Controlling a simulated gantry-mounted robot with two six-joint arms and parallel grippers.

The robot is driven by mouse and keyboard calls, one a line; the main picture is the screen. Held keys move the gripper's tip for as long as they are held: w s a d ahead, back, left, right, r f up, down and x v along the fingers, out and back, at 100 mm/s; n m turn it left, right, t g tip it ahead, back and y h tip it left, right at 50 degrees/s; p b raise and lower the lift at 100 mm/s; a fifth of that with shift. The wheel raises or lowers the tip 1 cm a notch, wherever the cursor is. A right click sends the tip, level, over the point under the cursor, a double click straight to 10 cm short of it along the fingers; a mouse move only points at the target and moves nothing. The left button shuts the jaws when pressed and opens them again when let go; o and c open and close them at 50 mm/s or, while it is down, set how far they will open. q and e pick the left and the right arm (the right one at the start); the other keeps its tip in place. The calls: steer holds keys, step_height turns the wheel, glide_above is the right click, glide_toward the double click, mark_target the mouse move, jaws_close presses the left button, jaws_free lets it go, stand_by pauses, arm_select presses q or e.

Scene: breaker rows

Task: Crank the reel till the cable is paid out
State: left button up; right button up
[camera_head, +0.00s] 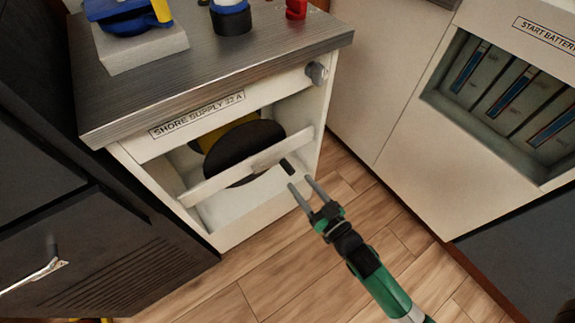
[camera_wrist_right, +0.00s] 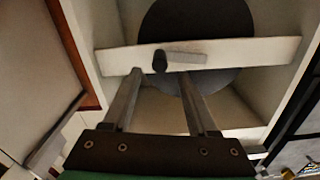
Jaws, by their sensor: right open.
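The reel is a dark disc (camera_head: 243,152) with a yellow part (camera_head: 212,127) behind it, in the open bay of the white cabinet. A white bar (camera_head: 200,190) crosses in front of it. A short black crank handle (camera_head: 287,167) sticks out from a pale crank arm (camera_head: 267,158) on the bar. In the right wrist view the black handle (camera_wrist_right: 160,61) shows at the left end of the crank arm (camera_wrist_right: 187,57). My right gripper (camera_head: 300,182) is open and empty, its fingertips just short of the handle. In the wrist view the handle lies between the finger lines. My left gripper is not in view.
The cabinet's grey top (camera_head: 215,63) carries a blue item on a grey block (camera_head: 140,48), a blue-and-white item (camera_head: 231,18) and a red item (camera_head: 296,9). A round knob (camera_head: 317,72) juts from the front. The wooden floor (camera_head: 290,265) is clear.

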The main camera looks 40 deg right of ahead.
mark_target(292, 174)
steer(key=b+x, duration=0.1)
steer(key=x, duration=0.5)
steer(key=shift+w+f, duration=0.1)
steer(key=shift+f, duration=0.05)
steer(key=shift+w+d, duration=0.1)
steer(key=shift+w, duration=0.3)
steer(key=shift+s, duration=0.1)
jaws_close()
stand_by(0.7)
